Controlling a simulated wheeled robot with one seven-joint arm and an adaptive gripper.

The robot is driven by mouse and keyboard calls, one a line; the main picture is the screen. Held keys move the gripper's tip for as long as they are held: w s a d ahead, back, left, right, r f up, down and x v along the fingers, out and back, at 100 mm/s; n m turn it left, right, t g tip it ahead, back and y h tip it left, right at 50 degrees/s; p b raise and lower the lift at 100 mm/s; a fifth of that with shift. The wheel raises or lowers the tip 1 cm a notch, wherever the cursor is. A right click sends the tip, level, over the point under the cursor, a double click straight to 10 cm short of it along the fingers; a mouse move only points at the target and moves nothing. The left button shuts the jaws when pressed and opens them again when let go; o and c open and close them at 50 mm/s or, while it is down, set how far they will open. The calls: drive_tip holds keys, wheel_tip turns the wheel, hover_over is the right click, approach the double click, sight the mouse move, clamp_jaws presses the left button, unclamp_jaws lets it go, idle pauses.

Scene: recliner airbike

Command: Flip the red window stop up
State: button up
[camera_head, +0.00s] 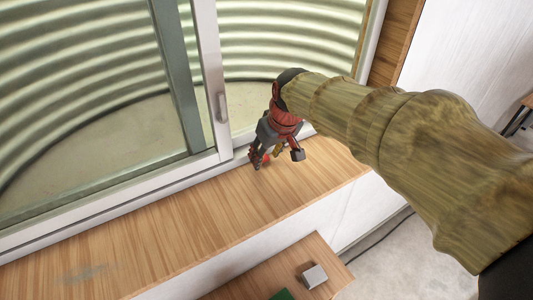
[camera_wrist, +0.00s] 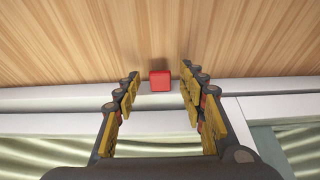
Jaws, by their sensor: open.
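The red window stop (camera_wrist: 160,81) is a small red block at the line where the wooden sill meets the white window frame. In the wrist view it sits between and just beyond the tips of my gripper (camera_wrist: 160,84), whose yellow-padded fingers are spread apart. In the head view my gripper (camera_head: 274,156) is low over the sill beside the window track, and a bit of the red stop (camera_head: 266,158) shows by the fingers. The fingers hold nothing. Whether they touch the stop cannot be told.
The sliding window's frame (camera_head: 210,75) with its grey handle (camera_head: 222,108) stands left of my gripper. The wooden sill (camera_head: 180,235) is mostly clear. Below it, a lower wooden surface holds a small pale box (camera_head: 314,276) and a green item (camera_head: 282,295).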

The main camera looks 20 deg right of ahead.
drive_tip(key=c, duration=0.3)
clamp_jaws()
idle(0.3)
